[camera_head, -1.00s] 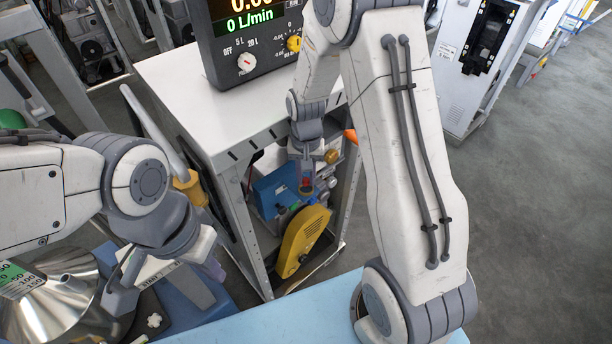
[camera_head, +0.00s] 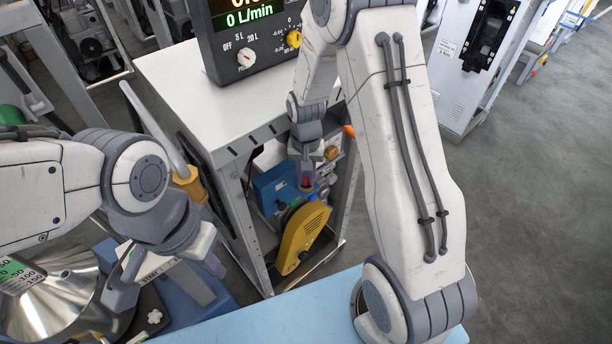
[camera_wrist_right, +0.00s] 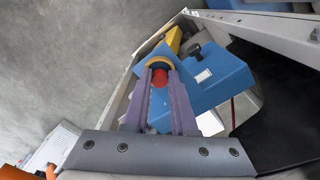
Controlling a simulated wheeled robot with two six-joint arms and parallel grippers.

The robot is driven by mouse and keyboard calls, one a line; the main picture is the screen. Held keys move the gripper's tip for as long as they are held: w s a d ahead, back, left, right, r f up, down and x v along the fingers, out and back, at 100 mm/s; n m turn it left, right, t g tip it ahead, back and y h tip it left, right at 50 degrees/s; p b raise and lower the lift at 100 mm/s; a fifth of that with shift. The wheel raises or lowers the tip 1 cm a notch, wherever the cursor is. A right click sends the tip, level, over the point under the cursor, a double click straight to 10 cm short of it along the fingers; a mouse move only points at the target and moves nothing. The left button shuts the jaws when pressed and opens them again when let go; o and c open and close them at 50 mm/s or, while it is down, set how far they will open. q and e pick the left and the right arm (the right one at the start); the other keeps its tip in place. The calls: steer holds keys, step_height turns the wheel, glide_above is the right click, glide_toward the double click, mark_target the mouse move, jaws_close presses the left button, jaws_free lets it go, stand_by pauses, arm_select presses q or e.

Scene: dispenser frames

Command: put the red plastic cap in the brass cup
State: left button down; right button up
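The red plastic cap (camera_wrist_right: 160,77) sits between the purple fingertips of my right gripper (camera_wrist_right: 160,72), which are closed against its sides. In the head view the red cap (camera_head: 306,183) shows small between the fingers of my right gripper (camera_head: 306,185), inside the open frame under the white bench. A brass-coloured curved rim, which looks like the brass cup (camera_wrist_right: 159,61), arcs just past the cap in the right wrist view. I cannot tell whether the cap touches it or is inside it.
A blue box (camera_wrist_right: 218,75) stands close beside the right fingers. A yellow guard (camera_head: 303,240) is just below the right gripper. The frame's metal posts (camera_head: 240,225) bound the space. A steel funnel (camera_head: 65,300) stands near the left arm.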

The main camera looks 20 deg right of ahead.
mark_target(306, 180)
steer(key=shift+s+p, duration=0.1)
steer(key=shift+p, duration=0.2)
step_height(306, 180, up, 12)
steer(key=b, duration=0.1)
steer(key=s+a+r+n, duration=0.45)
steer(key=s+a, duration=0.35)
steer(key=a, duration=0.2)
steer(key=s+a+n, duration=0.2)
steer(key=s+n, duration=0.2)
steer(key=s, duration=0.3)
steer(key=s+a+n+y, duration=0.1)
steer(key=s+n, duration=0.3)
steer(key=s, duration=0.4)
steer(key=shift+s+a+f, duration=0.2)
steer(key=shift+s+a, duration=0.05)
steer(key=shift+a, duration=0.25)
